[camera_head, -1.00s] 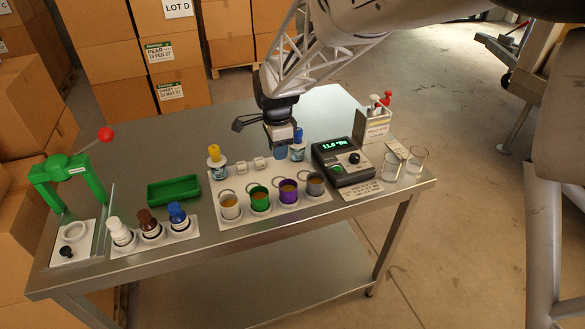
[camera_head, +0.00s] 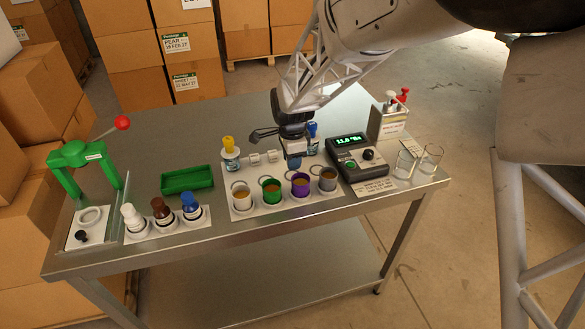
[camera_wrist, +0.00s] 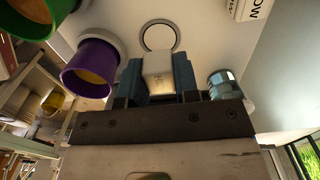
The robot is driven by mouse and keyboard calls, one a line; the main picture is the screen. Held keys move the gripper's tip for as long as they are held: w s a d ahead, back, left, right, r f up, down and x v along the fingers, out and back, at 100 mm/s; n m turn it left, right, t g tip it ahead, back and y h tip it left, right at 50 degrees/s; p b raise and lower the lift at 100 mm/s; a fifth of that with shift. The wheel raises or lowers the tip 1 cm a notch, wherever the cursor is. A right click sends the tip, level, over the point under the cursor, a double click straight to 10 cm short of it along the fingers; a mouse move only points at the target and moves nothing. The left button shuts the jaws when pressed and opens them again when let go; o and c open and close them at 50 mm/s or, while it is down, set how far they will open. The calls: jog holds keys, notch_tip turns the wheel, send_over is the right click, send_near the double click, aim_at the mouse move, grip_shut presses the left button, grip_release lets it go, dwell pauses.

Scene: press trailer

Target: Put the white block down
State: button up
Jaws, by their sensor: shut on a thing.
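The white block (camera_wrist: 157,75) is between the two blue fingers of my gripper (camera_wrist: 157,80) in the wrist view. The gripper is shut on it. In the head view my gripper (camera_head: 294,163) is over the white mat (camera_head: 240,212), just behind the purple cup (camera_head: 300,187). The block is hidden there. In the wrist view an empty dark ring (camera_wrist: 159,36) on the mat shows beyond the block's end. I cannot tell how high the block is above the mat.
Two other white blocks (camera_head: 263,157) sit at the back of the mat. A green cup (camera_head: 272,193) and grey cup (camera_head: 328,180) flank the purple one. A blue-topped bottle (camera_wrist: 222,82) is close to the gripper. A meter (camera_head: 355,156) stands at right, a green tray (camera_head: 187,180) at left.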

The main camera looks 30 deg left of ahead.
aim_at(292, 175)
jog(key=shift+f, duration=1.8)
jog(key=shift+f, duration=0.15)
jog(key=o, duration=0.9)
notch_tip(292, 175, up, 12)
jog(key=shift+r, duration=0.15)
